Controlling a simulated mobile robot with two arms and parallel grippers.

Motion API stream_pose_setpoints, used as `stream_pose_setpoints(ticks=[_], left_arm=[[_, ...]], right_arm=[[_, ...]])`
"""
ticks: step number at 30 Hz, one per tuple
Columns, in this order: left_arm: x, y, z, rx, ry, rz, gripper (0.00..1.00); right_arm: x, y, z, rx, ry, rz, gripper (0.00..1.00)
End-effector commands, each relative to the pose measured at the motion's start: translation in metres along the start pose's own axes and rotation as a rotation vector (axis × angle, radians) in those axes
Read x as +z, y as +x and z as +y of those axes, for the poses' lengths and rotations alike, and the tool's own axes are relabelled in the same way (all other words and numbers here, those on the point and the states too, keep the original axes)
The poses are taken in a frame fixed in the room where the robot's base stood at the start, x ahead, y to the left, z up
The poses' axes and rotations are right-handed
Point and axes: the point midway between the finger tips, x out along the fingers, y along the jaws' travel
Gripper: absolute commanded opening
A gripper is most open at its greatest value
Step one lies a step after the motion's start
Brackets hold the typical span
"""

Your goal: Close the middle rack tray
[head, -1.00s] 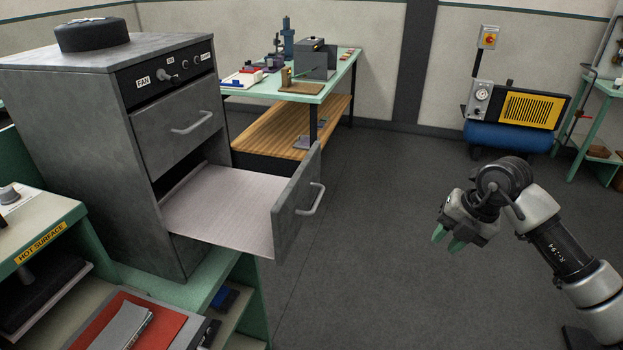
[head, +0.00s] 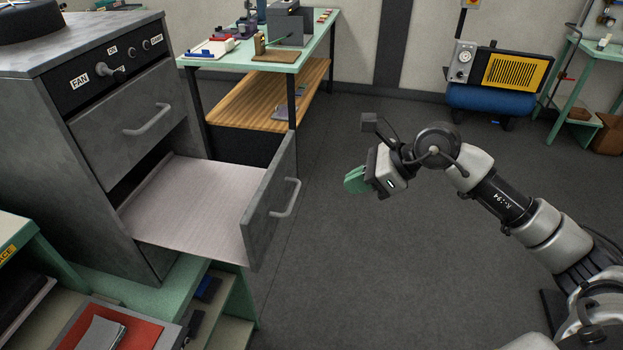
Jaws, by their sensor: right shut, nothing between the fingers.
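The rack cabinet is a grey metal box (head: 85,190) on the left. Its open tray (head: 205,200) is pulled far out to the right, with a pale lined bottom and a grey front panel (head: 268,215) bearing a bar handle (head: 288,198). The tray looks empty. Above it a drawer with its own handle (head: 150,118) is shut. My right gripper (head: 352,180) is shut and empty, with green fingertips pointing left toward the tray front, apart from it by a gap. My left gripper is not in view.
A green-topped bench (head: 310,55) with tools stands behind the tray. A blue and yellow compressor (head: 490,95) stands at the back right. Below left are shelves with a red folder (head: 140,333). The floor (head: 350,270) between tray and right arm is clear.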

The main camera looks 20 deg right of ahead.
Motion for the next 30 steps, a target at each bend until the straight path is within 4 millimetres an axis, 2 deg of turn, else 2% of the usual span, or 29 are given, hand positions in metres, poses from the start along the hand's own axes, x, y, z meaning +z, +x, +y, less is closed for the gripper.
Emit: stream_pose_setpoints(ticks=[1, 6, 8, 12, 18, 30], left_arm=[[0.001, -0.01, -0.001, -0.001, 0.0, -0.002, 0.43], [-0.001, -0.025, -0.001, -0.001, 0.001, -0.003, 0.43], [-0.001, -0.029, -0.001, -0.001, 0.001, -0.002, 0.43], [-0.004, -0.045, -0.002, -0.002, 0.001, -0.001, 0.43], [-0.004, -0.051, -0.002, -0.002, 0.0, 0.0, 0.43], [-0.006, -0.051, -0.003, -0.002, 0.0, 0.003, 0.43]], right_arm=[[0.005, 0.009, 0.002, 0.006, 0.003, -0.002, 0.0], [0.004, 0.046, 0.001, 0.005, 0.005, -0.002, 0.0], [0.004, 0.058, 0.001, 0.004, 0.005, -0.002, 0.0], [0.023, 0.07, 0.001, 0.002, 0.001, -0.002, 0.0], [0.032, 0.081, 0.0, 0.001, 0.002, 0.0, 0.0], [0.032, 0.083, 0.0, 0.0, 0.001, 0.002, 0.0]])
